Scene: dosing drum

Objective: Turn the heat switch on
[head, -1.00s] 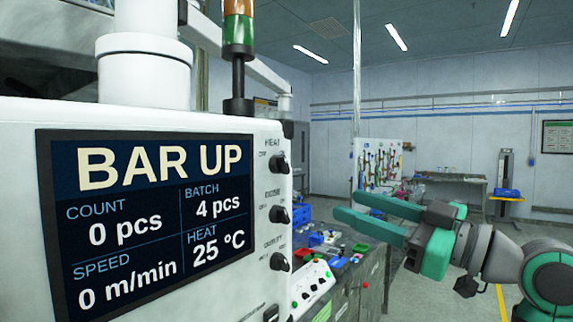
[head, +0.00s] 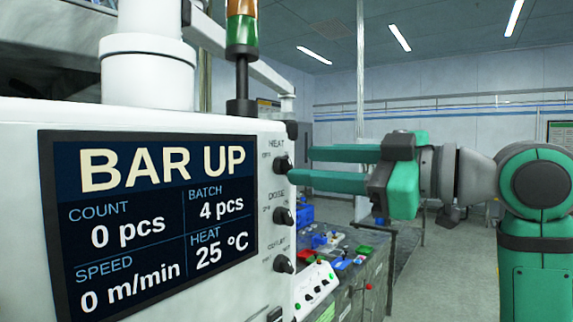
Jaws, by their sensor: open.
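The heat switch (head: 281,165) is a black knob below the label HEAT, topmost in a column on the white machine's panel in the head view. My gripper (head: 298,167) has two green fingers pointing left at this knob. The fingers are apart, one level above the knob's middle and one below it. The fingertips are close to the knob; I cannot tell whether they touch it. The screen (head: 150,215) reads BAR UP and HEAT 25 °C.
A knob (head: 283,215) labelled DOSE and another knob (head: 283,264) sit below the heat switch. A bench (head: 370,285) with blue bins and small coloured parts stands under my gripper. A small button box (head: 315,287) stands beside the machine. Open floor lies at the right.

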